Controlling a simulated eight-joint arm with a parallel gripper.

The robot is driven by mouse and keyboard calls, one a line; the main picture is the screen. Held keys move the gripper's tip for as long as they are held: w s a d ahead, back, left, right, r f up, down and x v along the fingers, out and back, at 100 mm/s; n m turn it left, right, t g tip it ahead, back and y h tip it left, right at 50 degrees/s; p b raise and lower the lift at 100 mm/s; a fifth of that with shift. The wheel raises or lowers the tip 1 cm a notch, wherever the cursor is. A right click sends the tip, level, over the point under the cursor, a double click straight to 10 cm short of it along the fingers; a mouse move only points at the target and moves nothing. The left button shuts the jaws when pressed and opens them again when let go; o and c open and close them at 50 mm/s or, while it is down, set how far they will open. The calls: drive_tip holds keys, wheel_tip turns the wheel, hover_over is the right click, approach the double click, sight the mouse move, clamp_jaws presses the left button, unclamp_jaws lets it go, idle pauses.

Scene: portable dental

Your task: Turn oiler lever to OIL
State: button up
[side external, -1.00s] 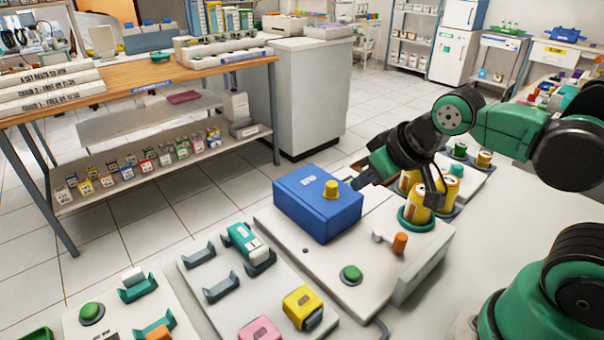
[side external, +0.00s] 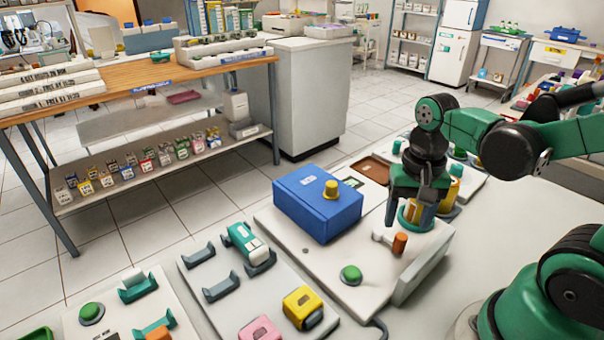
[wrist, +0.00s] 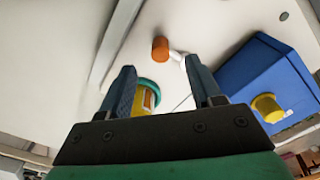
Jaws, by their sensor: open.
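The lever (side external: 399,243) with an orange knob stands on a white base unit (side external: 330,270), in front of my gripper in the side view. In the wrist view the orange knob (wrist: 160,49) shows beyond the fingertips, roughly between them, with a pale arm running right from it. My gripper (side external: 408,220) points down, open, above and behind the lever; its fingers (wrist: 158,72) appear apart from the knob. No OIL marking is readable.
A blue box (side external: 310,208) with a yellow knob (side external: 330,189) sits left of the lever. A green button (side external: 351,275) lies in front. A yellow can (wrist: 146,97) in a teal ring stands close to my fingers. A brown tray (side external: 370,169) lies behind.

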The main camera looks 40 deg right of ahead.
sight(403, 236)
drive_tip(key=shift+f, duration=2.5)
clamp_jaws()
